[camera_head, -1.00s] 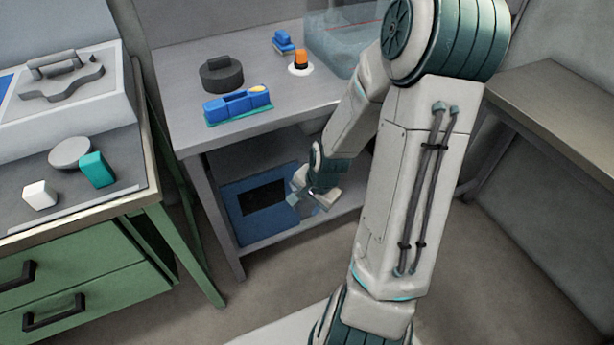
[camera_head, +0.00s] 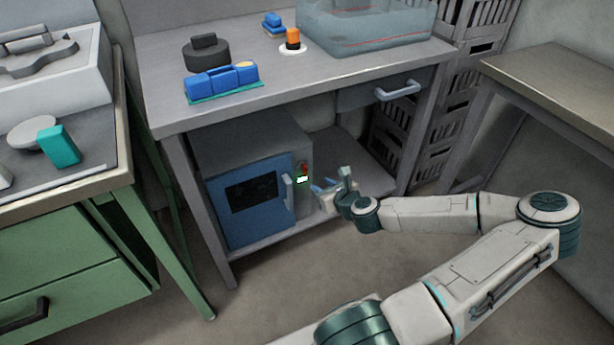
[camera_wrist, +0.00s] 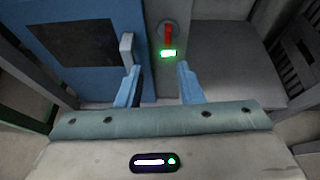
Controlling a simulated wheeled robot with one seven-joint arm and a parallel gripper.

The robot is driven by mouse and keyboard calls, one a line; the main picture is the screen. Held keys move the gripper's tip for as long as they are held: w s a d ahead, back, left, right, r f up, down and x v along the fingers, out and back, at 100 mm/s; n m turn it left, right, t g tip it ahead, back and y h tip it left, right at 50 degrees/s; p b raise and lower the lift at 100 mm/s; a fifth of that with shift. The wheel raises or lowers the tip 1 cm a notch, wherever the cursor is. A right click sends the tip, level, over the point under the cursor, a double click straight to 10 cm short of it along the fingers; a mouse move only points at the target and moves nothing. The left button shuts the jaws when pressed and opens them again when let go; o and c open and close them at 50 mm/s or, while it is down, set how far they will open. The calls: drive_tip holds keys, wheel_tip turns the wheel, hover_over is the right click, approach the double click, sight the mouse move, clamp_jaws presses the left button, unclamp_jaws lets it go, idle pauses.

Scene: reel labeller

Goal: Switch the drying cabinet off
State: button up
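The drying cabinet (camera_head: 250,190) stands on the lower shelf of the grey workbench, with a blue door, a dark window and a pale upright handle (camera_head: 288,192). Right of the door, its panel carries a red switch (camera_head: 305,169) above a lit green indicator (camera_head: 302,180). In the wrist view the red switch (camera_wrist: 169,36) points up, and the green indicator (camera_wrist: 168,53) glows. My gripper (camera_head: 325,188) is just right of the cabinet front. In the wrist view my gripper (camera_wrist: 160,75) is open and empty, its blue fingers apart below the indicator, not visibly touching the switch.
The workbench top (camera_head: 340,75) above holds a blue device (camera_head: 222,82), a dark round weight (camera_head: 206,52), an orange-topped item (camera_head: 292,40) and a clear bin (camera_head: 365,25). A drawer handle (camera_head: 398,90) juts out over the lower shelf. The floor in front is clear.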

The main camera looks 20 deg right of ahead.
sight(306, 170)
drive_tip(key=shift+m+h, duration=0.3)
drive_tip(key=shift+m, duration=0.2)
drive_tip(key=b+x, duration=0.1)
drive_tip(key=x, duration=0.3)
drive_tip(key=b+x, duration=0.1)
drive_tip(key=x, duration=0.4)
drive_tip(key=d+b+x, duration=0.1)
drive_tip(key=x, duration=0.3)
drive_tip(key=shift+w, duration=0.45)
clamp_jaws()
